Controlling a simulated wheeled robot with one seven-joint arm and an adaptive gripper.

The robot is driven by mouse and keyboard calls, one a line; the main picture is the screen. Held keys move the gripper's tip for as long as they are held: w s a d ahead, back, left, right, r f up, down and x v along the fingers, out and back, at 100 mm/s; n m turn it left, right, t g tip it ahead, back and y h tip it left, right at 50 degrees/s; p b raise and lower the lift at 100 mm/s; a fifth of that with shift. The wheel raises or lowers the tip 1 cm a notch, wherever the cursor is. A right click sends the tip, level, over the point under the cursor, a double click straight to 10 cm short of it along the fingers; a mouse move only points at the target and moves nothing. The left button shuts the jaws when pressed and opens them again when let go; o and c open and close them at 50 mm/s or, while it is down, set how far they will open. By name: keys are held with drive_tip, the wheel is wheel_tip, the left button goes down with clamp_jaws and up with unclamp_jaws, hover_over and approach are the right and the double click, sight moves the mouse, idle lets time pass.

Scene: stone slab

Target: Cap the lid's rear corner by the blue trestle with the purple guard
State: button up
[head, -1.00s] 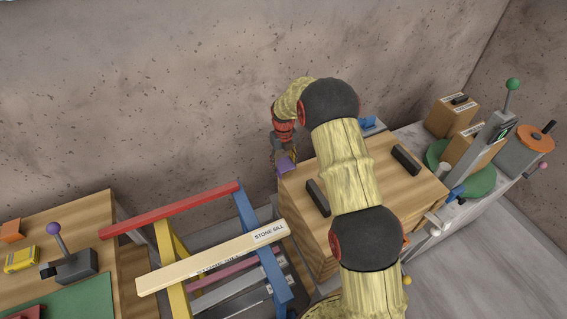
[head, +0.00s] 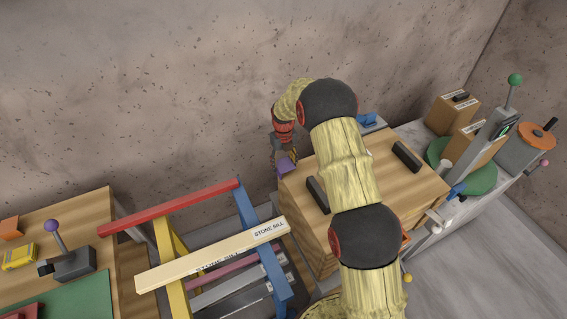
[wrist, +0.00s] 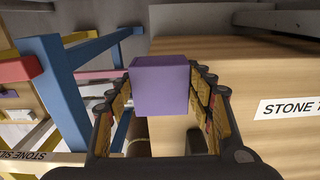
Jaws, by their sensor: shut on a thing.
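My gripper (head: 286,155) is shut on the purple guard (head: 288,166), a small block. In the wrist view the guard (wrist: 161,84) sits between the two fingers (wrist: 160,100). The wooden lid (head: 370,165), with dark handles, tops a wooden box. The guard is at the lid's rear left corner, on the blue trestle's side. I cannot tell whether it touches the lid, as the corner is largely hidden behind it. The blue trestle (head: 262,245) stands left of the box; it also shows at the left of the wrist view (wrist: 58,90).
A cream sill bar (head: 210,258) and a red bar (head: 170,208) lie across the trestles. A yellow trestle (head: 170,255) stands further left. A wooden table (head: 85,212) is at far left. A green turntable (head: 478,178) with boxes stands right. The wall is close behind.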

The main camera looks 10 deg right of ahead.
drive_tip(key=shift+f, duration=0.65)
drive_tip(key=o, duration=1.1)
wheel_tip(320, 180, up, 12)
